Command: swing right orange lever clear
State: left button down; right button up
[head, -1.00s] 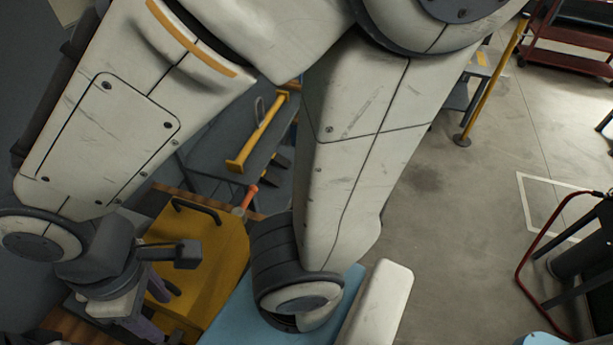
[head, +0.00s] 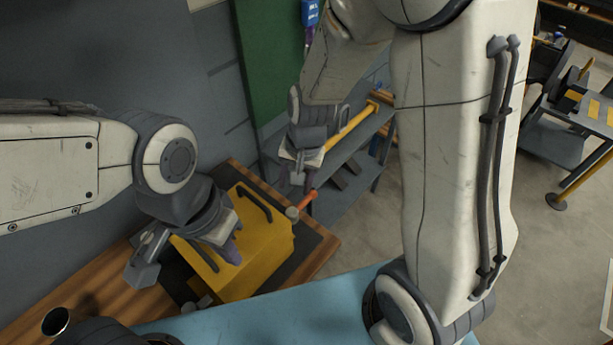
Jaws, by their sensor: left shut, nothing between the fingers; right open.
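The yellow casing (head: 262,265) sits on a dark mat on the wooden bench, with a dark bar handle on top. The right orange lever (head: 306,201) sticks out from a grey pivot at the casing's right-hand far corner. My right gripper (head: 298,178) is open, fingers pointing down, just above and beside the lever. I cannot tell whether it touches the lever. My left gripper (head: 232,254) is shut and empty, above or against the casing's left part, and hides some of it. No left lever shows clearly.
The wooden bench (head: 92,297) runs along the grey wall at left. A grey shelf cart (head: 350,185) with a yellow bar stands behind the casing. Another cart (head: 555,140) is at upper right. Bare floor lies between them. My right arm covers the centre right.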

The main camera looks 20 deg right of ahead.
aim_at(306, 199)
jog(key=w+d+f+m, duration=0.5)
jog(key=m, duration=0.1)
jog(key=f+b, duration=0.1)
jog(key=f, duration=0.2)
jog(key=f+b, duration=0.1)
jog(key=f, duration=0.3)
jog(key=w+f+b, duration=0.1)
jog(key=f+b, duration=0.1)
jog(key=f, duration=0.1)
jog(key=shift+a+f, duration=0.3)
grip_shut()
dwell(0.7)
